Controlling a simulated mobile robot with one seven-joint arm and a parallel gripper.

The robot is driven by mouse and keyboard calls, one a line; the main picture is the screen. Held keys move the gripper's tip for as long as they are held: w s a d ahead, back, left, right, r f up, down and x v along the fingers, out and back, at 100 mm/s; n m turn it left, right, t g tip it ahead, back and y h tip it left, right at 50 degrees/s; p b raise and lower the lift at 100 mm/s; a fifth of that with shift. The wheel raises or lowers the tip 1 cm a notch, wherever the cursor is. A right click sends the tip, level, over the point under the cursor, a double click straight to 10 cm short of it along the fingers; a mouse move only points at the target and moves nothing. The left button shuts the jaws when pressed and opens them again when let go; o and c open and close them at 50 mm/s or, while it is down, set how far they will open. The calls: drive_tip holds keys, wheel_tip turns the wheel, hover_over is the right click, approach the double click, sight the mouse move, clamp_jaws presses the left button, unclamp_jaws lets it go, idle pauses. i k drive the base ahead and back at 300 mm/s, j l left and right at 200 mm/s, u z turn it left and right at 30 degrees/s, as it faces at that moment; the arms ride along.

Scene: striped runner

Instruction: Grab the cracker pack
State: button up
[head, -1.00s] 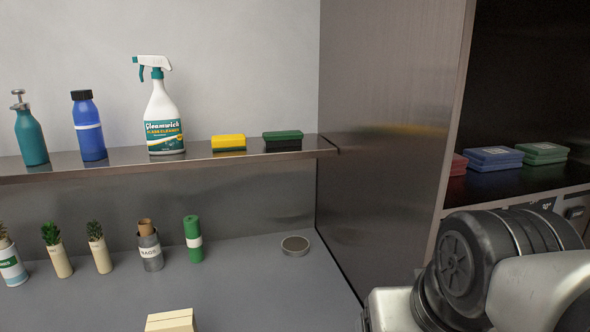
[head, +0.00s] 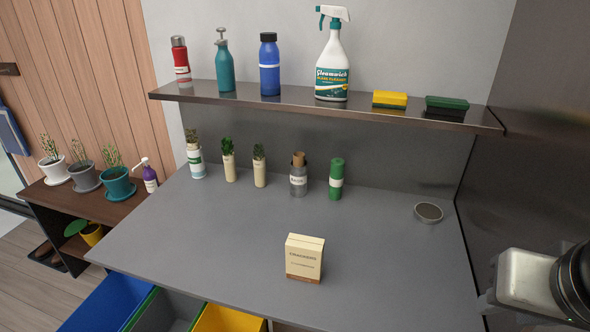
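The cracker pack (head: 304,258) is a small cream box with a brown band at its base and the word "CRACKERS" on its front. It stands upright on the grey countertop (head: 200,235), near the front middle, with clear surface around it. Part of my arm shows at the right edge of the head view, well to the right of the pack. My gripper's fingers are not in view.
Behind the pack stand small potted plants (head: 228,162), a grey canister (head: 298,178) and a green roll (head: 336,180). A round tin (head: 428,212) lies at right. A metal shelf (head: 230,98) with bottles overhangs the back. Coloured bins (head: 100,305) sit below the front edge.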

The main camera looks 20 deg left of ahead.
sight(304, 253)
drive_tip(key=l+u, duration=0.1)
drive_tip(key=u, duration=0.3)
drive_tip(key=l+u, duration=0.1)
drive_tip(key=u, duration=0.3)
drive_tip(key=k+u, duration=0.1)
drive_tip(key=u, duration=0.3)
drive_tip(key=l+u, duration=0.1)
drive_tip(key=u, duration=0.3)
drive_tip(key=i+u, duration=0.1)
drive_tip(key=u, duration=0.3)
drive_tip(key=i+j+u, duration=0.1)
drive_tip(key=u, duration=0.75)
drive_tip(key=k+z, duration=0.1)
drive_tip(key=z, duration=0.35)
drive_tip(key=k+z, duration=0.1)
drive_tip(key=z, duration=0.35)
drive_tip(key=k+j+z, duration=0.1)
drive_tip(key=z, duration=0.25)
drive_tip(key=k+j+z, duration=0.1)
drive_tip(key=z, duration=0.25)
drive_tip(key=k+j, duration=0.1)
drive_tip(key=k, duration=0.15)
drive_tip(key=i+l+z, duration=0.35)
drive_tip(key=k, duration=0.05)
